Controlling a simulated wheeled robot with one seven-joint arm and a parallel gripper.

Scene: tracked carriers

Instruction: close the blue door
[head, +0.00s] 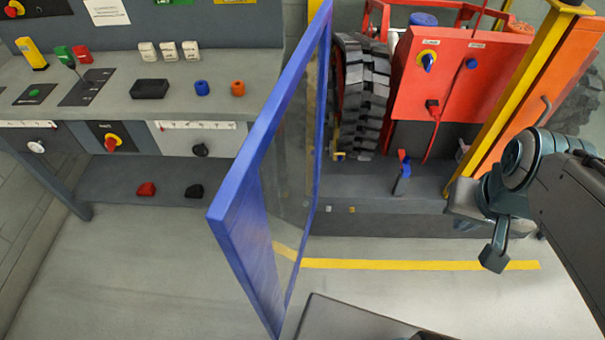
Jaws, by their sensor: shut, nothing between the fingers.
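The blue door (243,187) stands in the middle of the head view. It has a blue frame around a clear pane and stands swung open, seen nearly edge-on with its free edge toward me. My gripper (494,259) is at the right, to the right of the door and apart from it. Its fingers point down, shut and empty, above the floor near the yellow line. The door's hinge side is far back and partly out of the picture.
A grey workbench (215,70) with switches and small blocks is left of the door. A red tracked machine (455,85) stands behind it at right, beside a yellow post (515,85). Grey floor (130,275) with a yellow line (420,265) is clear in front.

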